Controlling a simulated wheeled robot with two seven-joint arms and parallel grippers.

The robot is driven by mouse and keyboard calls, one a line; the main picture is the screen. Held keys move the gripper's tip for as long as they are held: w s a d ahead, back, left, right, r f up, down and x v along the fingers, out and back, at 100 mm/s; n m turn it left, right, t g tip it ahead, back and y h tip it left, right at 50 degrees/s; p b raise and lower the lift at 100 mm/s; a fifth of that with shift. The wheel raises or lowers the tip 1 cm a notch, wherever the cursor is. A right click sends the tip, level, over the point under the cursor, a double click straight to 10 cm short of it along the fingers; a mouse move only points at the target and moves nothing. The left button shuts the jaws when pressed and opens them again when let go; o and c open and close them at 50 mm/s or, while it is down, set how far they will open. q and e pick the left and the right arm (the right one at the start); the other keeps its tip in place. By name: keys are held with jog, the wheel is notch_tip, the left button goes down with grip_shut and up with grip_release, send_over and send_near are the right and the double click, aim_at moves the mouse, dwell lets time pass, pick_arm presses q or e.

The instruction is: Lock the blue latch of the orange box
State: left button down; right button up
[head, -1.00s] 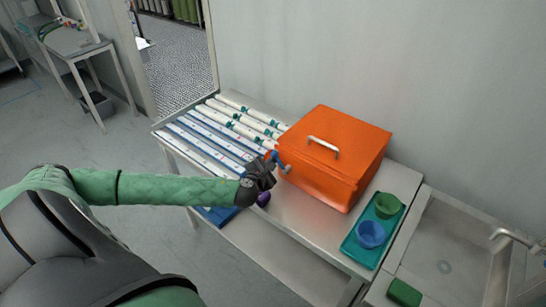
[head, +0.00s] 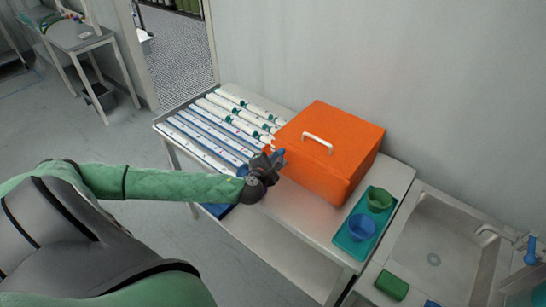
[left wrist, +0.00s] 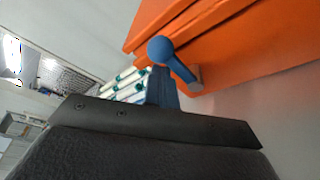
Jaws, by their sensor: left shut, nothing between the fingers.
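The orange box (head: 332,150) stands closed on the metal table, with a white handle on its lid. Its blue latch (left wrist: 172,58) shows in the left wrist view as a round-ended lever on the box's front, close beyond my gripper. In the head view the latch (head: 279,155) is at the box's left corner, partly hidden by my gripper. My left gripper (head: 271,163) is shut and empty, right beside the latch; I cannot tell whether it touches it. In the left wrist view the dark gripper body (left wrist: 160,125) fills the lower part. My right gripper is not in view.
Several white membrane tubes (head: 215,130) lie on the table left of the box. A teal tray (head: 348,240) with a green bowl (head: 380,198) and a blue bowl (head: 362,227) sits to the right. A sink (head: 440,250) is further right. A wall stands behind.

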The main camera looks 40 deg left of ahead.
pick_arm(q)
jog(key=shift+s+d, duration=0.1)
jog(key=shift+d, duration=0.05)
dwell(0.4)
